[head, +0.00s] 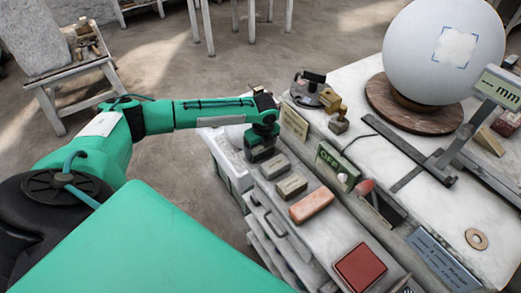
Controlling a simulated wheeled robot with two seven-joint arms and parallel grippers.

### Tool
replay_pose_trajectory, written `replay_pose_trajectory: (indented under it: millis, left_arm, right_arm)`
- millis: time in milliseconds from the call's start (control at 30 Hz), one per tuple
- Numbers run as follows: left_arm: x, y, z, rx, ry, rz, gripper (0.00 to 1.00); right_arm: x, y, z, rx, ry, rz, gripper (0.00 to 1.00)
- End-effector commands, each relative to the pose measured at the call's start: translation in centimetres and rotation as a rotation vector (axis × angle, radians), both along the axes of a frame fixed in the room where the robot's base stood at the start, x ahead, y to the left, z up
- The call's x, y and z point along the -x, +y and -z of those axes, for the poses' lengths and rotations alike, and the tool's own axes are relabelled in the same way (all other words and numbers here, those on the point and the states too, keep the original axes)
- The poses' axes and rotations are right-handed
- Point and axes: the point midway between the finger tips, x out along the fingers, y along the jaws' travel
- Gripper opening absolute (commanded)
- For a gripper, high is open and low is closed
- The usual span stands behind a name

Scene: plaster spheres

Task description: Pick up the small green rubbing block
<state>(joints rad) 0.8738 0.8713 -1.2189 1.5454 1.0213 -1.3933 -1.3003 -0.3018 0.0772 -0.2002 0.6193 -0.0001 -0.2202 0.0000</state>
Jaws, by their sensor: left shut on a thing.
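My left gripper (262,143) reaches in from the left and points down at the far end of a row of blocks on the long narrow shelf. It is shut on a small dark greenish block (260,154), which I take for the small green rubbing block. The fingers hide much of the block. I cannot tell whether it touches the shelf. My right gripper is not in view.
Beside it lie two grey blocks (275,166) (291,186), a pink block (312,206) and a red square pad (360,268). A large white sphere (443,50) rests on a round wooden base (415,112).

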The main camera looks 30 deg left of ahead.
Motion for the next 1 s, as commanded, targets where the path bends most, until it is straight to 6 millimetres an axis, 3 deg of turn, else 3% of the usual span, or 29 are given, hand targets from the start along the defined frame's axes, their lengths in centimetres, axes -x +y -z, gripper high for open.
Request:
replay_pose_trajectory:
  millis: [267,467,667,1000]
  left_arm:
    - [-0.1,0.0,-0.3,0.000,-0.002,-0.001,0.47]
    - [-0.2,0.1,-2.2,0.000,-0.005,0.000,0.47]
    - [-0.2,0.0,-6.5,0.000,-0.008,0.001,0.47]
    - [-0.1,0.0,-15.9,0.001,-0.006,0.000,0.47]
  right_arm:
    - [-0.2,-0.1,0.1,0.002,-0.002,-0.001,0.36]
    - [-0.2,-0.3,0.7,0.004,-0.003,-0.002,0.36]
    - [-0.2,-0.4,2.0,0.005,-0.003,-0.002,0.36]
    - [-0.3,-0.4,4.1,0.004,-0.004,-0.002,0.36]
